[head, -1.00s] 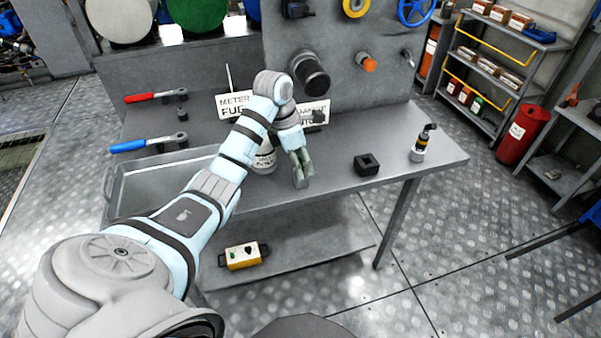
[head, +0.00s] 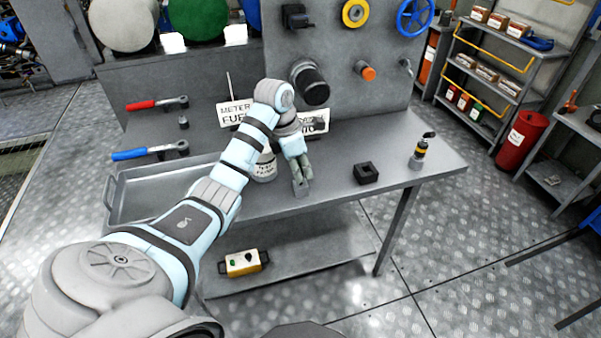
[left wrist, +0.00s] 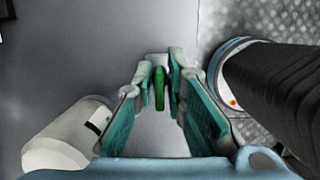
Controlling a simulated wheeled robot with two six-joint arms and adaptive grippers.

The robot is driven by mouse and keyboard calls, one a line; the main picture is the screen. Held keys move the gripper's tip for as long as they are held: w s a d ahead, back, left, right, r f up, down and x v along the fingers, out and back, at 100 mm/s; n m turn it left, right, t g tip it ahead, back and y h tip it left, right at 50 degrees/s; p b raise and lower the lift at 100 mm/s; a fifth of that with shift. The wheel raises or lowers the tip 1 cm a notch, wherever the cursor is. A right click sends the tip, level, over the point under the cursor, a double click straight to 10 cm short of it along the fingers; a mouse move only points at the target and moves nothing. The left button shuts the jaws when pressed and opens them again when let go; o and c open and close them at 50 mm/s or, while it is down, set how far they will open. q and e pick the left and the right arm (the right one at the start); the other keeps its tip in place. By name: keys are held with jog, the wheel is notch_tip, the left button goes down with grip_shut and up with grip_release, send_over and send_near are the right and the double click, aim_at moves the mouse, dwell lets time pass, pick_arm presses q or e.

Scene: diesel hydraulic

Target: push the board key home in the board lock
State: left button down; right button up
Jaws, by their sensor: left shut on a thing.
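My left gripper (head: 301,188) points down just above the front part of the grey workbench, right of a white labelled canister (head: 263,168). In the left wrist view, its teal-padded fingers (left wrist: 160,78) are closed around a slim green piece (left wrist: 159,90). This may be the board key, but its shape is mostly hidden between the fingers. The upright grey board (head: 335,60) stands behind the bench with several fittings on it. I cannot tell which fitting is the board lock. My right gripper is not in view.
A hollow black block (head: 366,173) and a small black-and-yellow bottle (head: 419,152) stand on the bench to the right. A metal tray (head: 118,205) lies left. White signs (head: 233,113) stand behind my arm. Red and blue wrenches lie at back left.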

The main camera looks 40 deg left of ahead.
pick_arm(q)
jog(key=shift+w+p+v, duration=0.1)
jog(key=shift+p+v, duration=0.45)
jog(key=shift+v, duration=0.1)
jog(key=shift+w+p+v, duration=0.15)
jog(key=shift+p+v, duration=0.4)
jog(key=shift+v, duration=0.1)
jog(key=shift+d+r, duration=0.15)
jog(key=shift+d, duration=0.05)
jog(key=p+v, duration=0.4)
jog(key=shift+w+d+r, duration=0.1)
jog(key=shift+w+d, duration=0.15)
jog(key=shift+w, duration=0.1)
